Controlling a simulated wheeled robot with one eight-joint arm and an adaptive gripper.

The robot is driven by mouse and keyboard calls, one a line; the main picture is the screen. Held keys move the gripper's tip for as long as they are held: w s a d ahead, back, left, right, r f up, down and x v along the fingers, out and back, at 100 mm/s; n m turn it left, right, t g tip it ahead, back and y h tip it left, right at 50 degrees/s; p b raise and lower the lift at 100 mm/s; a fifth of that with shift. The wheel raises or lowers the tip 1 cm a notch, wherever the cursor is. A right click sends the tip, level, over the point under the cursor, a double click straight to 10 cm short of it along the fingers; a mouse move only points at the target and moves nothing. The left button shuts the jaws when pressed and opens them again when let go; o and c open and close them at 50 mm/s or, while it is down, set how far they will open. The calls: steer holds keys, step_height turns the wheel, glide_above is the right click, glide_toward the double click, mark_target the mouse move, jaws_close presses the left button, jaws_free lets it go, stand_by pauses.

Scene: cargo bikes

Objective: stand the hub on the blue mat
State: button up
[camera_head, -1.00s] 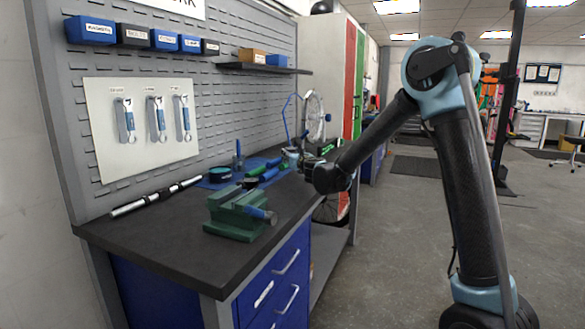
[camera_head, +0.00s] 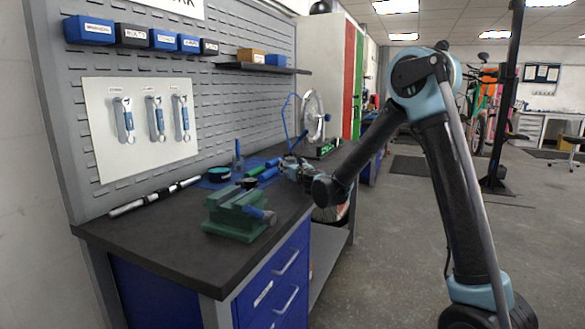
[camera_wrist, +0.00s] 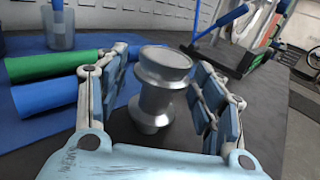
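The hub (camera_wrist: 160,85) is a grey metal spool with wide flanges. In the wrist view it stands roughly upright between the fingers of my gripper (camera_wrist: 158,62), just off the blue mat on the dark bench top. The fingers are spread on both sides of it. A gap shows at the left finger; contact at the right finger is unclear. In the head view my gripper (camera_head: 292,166) is low over the bench's far part, and the hub cannot be made out there. The blue mat (camera_head: 212,183) lies near the pegboard, partly covered by tools.
A green roll (camera_wrist: 45,65) and a blue roll (camera_wrist: 45,97) lie left of my gripper. A grey cup (camera_wrist: 60,28) stands behind them. A wheel on a stand (camera_head: 314,115) is at the bench's far end. A green vise (camera_head: 238,213) stands nearer.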

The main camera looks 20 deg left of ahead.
steer(key=shift+r, duration=0.1)
steer(key=v, duration=1.2)
steer(key=shift+d+r, duration=0.1)
